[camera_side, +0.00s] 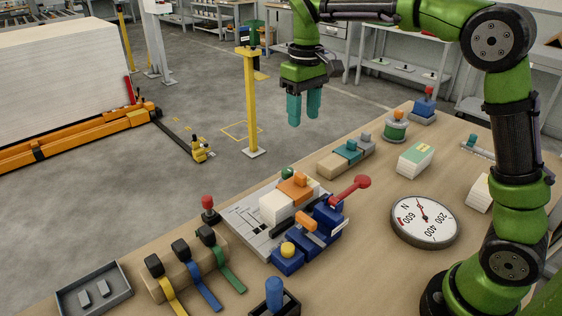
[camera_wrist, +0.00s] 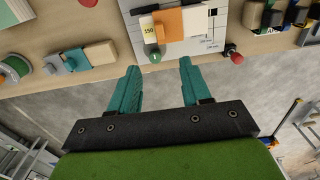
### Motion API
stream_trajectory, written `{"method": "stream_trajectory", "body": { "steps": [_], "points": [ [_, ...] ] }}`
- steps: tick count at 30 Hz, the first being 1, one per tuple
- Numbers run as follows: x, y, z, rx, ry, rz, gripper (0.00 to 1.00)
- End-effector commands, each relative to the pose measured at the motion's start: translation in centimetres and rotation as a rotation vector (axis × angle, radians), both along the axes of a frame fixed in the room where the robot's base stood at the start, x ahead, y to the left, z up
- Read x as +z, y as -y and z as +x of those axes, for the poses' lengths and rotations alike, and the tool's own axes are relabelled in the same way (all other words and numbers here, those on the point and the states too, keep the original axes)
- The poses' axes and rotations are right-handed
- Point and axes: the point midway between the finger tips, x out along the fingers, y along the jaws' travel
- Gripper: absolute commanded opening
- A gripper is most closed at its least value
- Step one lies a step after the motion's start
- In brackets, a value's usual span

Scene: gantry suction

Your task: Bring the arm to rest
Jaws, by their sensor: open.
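My gripper (camera_side: 304,107) is raised in the air beyond the far edge of the wooden table, over the grey floor in the side view. Its two teal fingers point down. In the wrist view my gripper (camera_wrist: 158,72) shows its fingers spread apart with nothing between them. It touches nothing that I can see. My green arm reaches in from the right at the top of the side view.
The wooden table (camera_side: 380,278) holds a grey plate with a white block (camera_side: 276,208), an orange block (camera_side: 297,187) and a blue device with a red lever (camera_side: 350,191). A round dial (camera_side: 425,219) lies nearby. A yellow post (camera_side: 250,105) stands on the floor left of my gripper.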

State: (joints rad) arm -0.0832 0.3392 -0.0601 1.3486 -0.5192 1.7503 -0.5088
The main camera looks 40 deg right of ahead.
Motion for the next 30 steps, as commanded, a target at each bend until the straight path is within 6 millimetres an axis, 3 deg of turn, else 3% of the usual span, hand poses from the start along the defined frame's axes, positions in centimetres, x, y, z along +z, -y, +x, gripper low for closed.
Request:
{"method": "stream_trajectory", "body": {
  "steps": [15, 19, 23, 30],
  "points": [
    [0.6, 0.1, 0.2, -0.014, 0.012, -0.005, 0.48],
    [-1.2, 0.0, 0.0, -0.046, 0.033, 0.003, 0.48],
    [-1.5, -0.3, -2.7, -0.094, 0.103, 0.043, 0.48],
    [-1.1, -1.1, -10.3, -0.221, 0.298, 0.157, 0.48]
  ]
}}
